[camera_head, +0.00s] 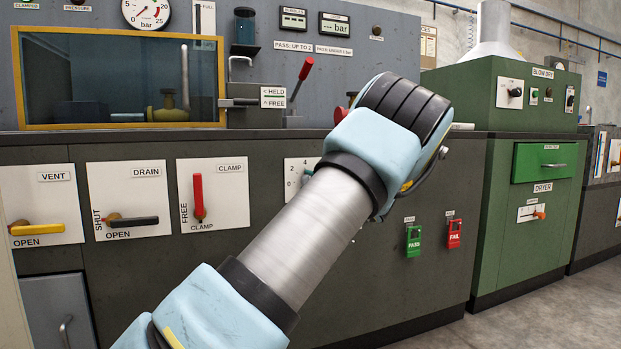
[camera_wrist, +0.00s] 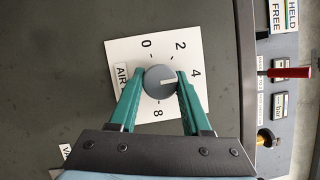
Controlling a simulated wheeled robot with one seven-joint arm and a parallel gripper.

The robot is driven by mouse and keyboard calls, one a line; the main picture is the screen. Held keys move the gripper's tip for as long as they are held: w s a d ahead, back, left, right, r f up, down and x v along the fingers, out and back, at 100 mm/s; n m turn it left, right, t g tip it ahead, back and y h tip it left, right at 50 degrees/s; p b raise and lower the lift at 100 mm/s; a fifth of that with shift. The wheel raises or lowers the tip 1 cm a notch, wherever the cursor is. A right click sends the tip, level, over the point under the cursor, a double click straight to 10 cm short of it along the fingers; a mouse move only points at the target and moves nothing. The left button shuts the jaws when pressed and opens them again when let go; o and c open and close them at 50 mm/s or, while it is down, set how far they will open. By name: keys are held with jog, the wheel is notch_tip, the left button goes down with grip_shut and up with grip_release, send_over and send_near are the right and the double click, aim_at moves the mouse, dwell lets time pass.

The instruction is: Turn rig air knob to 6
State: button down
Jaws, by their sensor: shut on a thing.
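The air knob (camera_wrist: 156,75) is a round grey dial with a white pointer line, on a white plate marked AIR (camera_wrist: 125,55). In the wrist view the numbers 0, 2, 4 and 8 show around it. The 6 is hidden behind a finger. The pointer line points right, close to the 4 and slightly below it. My gripper (camera_wrist: 161,80) has teal fingers on both sides of the knob, shut on it. In the head view part of the plate (camera_head: 293,170) shows with 0, 2 and 4.
A red-handled lever (camera_head: 301,80) stands above beside the HELD/FREE sign (camera_head: 273,98). A red CLAMP handle (camera_head: 198,198) is left of the air plate. PASS (camera_head: 413,241) and FAIL (camera_head: 454,234) tags are lower right. A green dryer cabinet (camera_head: 505,205) stands right.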

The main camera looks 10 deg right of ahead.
jog(key=m+t+p, duration=0.1)
jog(key=m+p, duration=0.1)
jog(key=m, duration=0.1)
jog(key=m+t+h+p, duration=0.1)
jog(key=m+t+p, duration=0.1)
jog(key=m+p, duration=0.1)
jog(key=shift+r+m+p, duration=0.15)
jog(key=shift+m+p, duration=0.15)
jog(key=shift+m, duration=0.4)
jog(key=m+t+h+p, duration=0.1)
jog(key=m+p, duration=0.2)
jog(key=m, duration=0.1)
jog(key=shift+f+m+p, duration=0.2)
jog(key=shift+m+p, duration=0.1)
jog(key=shift+p, duration=0.2)
jog(key=shift+f+h, duration=0.1)
jog(key=shift+h, duration=0.3)
jog(key=shift+c, duration=1.8)
grip_release()
jog(key=shift+a, duration=0.1)
jog(key=p+v, duration=0.2)
jog(key=v, duration=0.8)
jog(key=shift+s+f, duration=0.3)
